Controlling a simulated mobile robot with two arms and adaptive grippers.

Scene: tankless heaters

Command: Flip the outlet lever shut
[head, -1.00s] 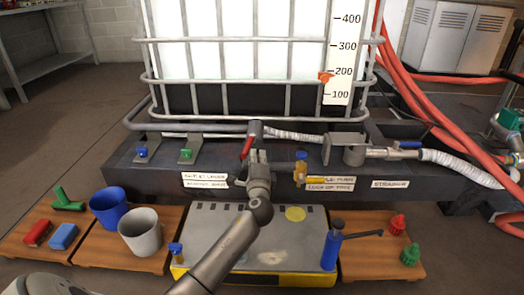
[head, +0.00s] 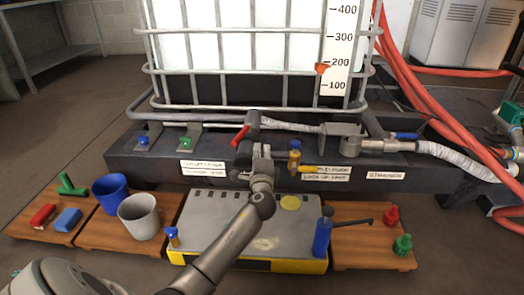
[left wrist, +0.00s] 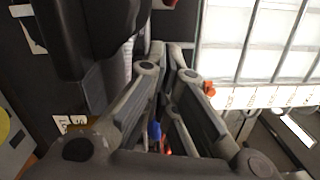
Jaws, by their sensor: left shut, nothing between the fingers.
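The red outlet lever (head: 239,137) sits on the grey outlet pipe (head: 254,121) at the front of the caged tank. It slants down to the left. My left gripper (head: 261,152) is shut and empty, just below and right of the lever. I cannot tell whether it touches the lever or the valve. In the left wrist view the shut fingers (left wrist: 167,58) point up the picture, beside a large dark body at upper left that I cannot identify surely. My right gripper is not in view.
A blue and brass valve (head: 294,158) stands close to the right of my gripper. Below are a grey-topped yellow platform (head: 215,222), a blue bucket (head: 109,193), a grey bucket (head: 140,217) and a blue pump bottle (head: 322,236). Red hoses (head: 430,110) run at right.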

